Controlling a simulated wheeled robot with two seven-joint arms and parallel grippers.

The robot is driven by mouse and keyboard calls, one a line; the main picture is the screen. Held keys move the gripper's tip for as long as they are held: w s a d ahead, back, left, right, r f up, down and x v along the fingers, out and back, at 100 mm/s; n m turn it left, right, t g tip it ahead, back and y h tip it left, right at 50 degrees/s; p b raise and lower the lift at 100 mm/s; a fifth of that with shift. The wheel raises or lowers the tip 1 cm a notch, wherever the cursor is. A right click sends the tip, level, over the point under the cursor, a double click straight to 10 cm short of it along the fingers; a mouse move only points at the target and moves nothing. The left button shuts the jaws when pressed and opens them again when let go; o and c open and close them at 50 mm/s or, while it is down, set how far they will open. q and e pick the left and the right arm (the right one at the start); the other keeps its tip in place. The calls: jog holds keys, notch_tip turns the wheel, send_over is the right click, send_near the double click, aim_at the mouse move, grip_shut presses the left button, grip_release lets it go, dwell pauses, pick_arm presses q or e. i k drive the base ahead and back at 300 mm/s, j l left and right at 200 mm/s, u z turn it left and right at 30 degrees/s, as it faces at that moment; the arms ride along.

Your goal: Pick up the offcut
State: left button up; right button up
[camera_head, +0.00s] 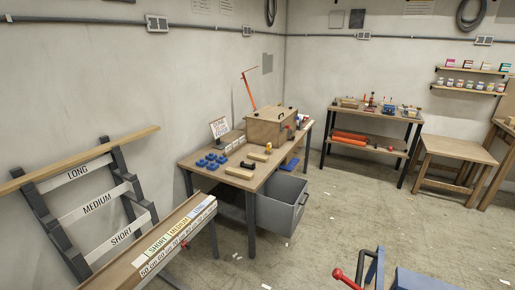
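No piece is clearly marked as the offcut. Small pale wood pieces lie near the front of the workbench: one piece (240,173) at its front edge and another (257,157) farther back. I cannot tell whether either is the offcut. A long wood board (80,160) rests on the top level of the rack labelled LONG, MEDIUM and SHORT. Neither of my grippers is in view.
A labelled measuring bench (165,238) is at lower left.

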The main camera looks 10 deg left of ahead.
aim_at(262, 159)
jog(key=i+j+u, duration=0.25)
jog(key=i+j, duration=0.8)
jog(key=i, duration=0.15)
